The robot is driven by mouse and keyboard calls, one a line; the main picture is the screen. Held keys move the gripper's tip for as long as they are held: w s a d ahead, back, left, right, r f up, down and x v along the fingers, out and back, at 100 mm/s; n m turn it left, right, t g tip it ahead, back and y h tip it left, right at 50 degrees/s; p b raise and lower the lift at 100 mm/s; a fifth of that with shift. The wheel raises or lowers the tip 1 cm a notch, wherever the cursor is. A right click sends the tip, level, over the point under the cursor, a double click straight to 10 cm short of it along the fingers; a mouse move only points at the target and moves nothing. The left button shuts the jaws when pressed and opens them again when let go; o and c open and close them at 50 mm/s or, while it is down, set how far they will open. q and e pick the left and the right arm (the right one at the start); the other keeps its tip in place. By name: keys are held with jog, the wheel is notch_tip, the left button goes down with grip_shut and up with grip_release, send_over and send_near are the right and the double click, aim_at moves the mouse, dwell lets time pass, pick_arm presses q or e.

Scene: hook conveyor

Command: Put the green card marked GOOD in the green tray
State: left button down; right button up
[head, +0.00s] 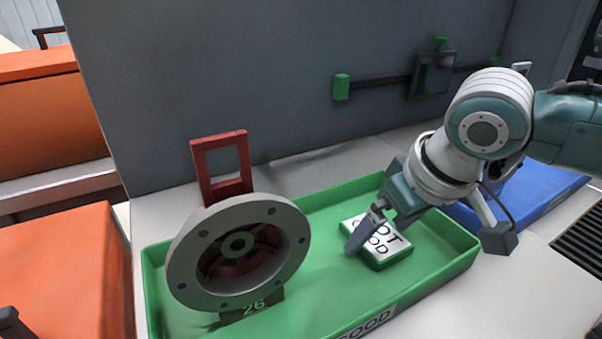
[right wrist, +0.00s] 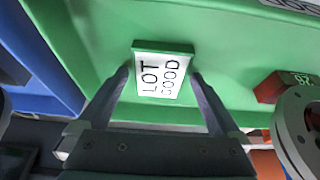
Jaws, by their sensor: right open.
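The green card (head: 391,250) has a white face that reads LOT GOOD. It lies in the green tray (head: 437,284), right of the tray's middle, and also shows in the right wrist view (right wrist: 162,76). My right gripper (head: 362,232) is over the tray at the card. In the right wrist view its two fingers (right wrist: 161,80) are apart, one on each side of the card's near end. Whether they touch the card cannot be told. In the head view the gripper hides part of the card's face. My left gripper is not in view.
A grey flanged wheel (head: 192,255) with a red handle (head: 243,160) and a tag 26 (head: 254,306) stands in the tray's left part. A blue tray (head: 549,199) is to the right. Orange bins (head: 60,262) are at left. A grey wall (head: 250,80) rises behind.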

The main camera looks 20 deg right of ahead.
jog(key=p+v, duration=0.4)
jog(key=v, duration=0.8)
jog(key=s+a+f+n+y, duration=0.15)
jog(key=s+a+f, duration=0.25)
jog(key=s+a, duration=0.5)
jog(key=shift+m+g+h, duration=0.25)
jog(key=shift+g+h, duration=0.25)
jog(key=shift+h, duration=0.25)
jog(key=s, duration=0.2)
jog(key=s+d, duration=0.1)
jog(key=s, duration=0.1)
jog(key=s+d+f, duration=0.1)
jog(key=shift+s, duration=0.4)
jog(key=shift+s+d, duration=0.2)
jog(key=shift+s, duration=0.05)
